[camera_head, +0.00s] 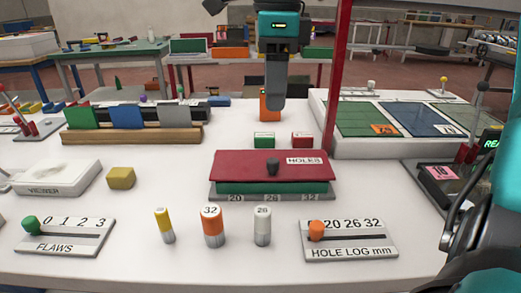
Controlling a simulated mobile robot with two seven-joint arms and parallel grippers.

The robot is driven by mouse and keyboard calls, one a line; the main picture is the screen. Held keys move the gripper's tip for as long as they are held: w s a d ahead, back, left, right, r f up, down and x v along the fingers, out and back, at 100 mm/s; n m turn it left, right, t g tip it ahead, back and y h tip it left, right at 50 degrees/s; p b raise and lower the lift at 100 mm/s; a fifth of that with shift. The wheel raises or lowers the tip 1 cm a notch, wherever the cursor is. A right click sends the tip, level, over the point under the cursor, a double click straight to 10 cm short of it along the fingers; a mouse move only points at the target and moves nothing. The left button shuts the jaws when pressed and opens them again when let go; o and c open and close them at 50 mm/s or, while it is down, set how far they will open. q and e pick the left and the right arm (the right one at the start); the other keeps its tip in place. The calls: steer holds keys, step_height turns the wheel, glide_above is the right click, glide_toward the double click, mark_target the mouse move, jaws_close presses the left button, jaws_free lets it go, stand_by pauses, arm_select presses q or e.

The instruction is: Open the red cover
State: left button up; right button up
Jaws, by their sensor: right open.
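The red cover (243,163) lies flat and closed over a green box (245,188) in the middle of the white table. It carries a dark knob (273,167) and a label reading HOLES. The grey base (215,197) under the box is marked 20, 26, 32. My right gripper (275,102) points down above and beyond the cover, apart from it. It is open, with its fingers overlapping in this side-on view. No contents of the box show. My left gripper is not in view.
Yellow (165,225), orange (212,227) and white (262,226) pegs stand in front of the box. FLAWS (60,237) and HOLE LOG (349,240) slider plates lie to either side. A thin red post (338,75) rises behind right. An orange block (269,106) stands behind the gripper.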

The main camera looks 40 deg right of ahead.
mark_target(273, 160)
step_height(273, 160, down, 13)
steer(key=b, duration=0.3)
steer(key=shift+r, duration=0.15)
steer(key=c, duration=0.9)
jaws_close()
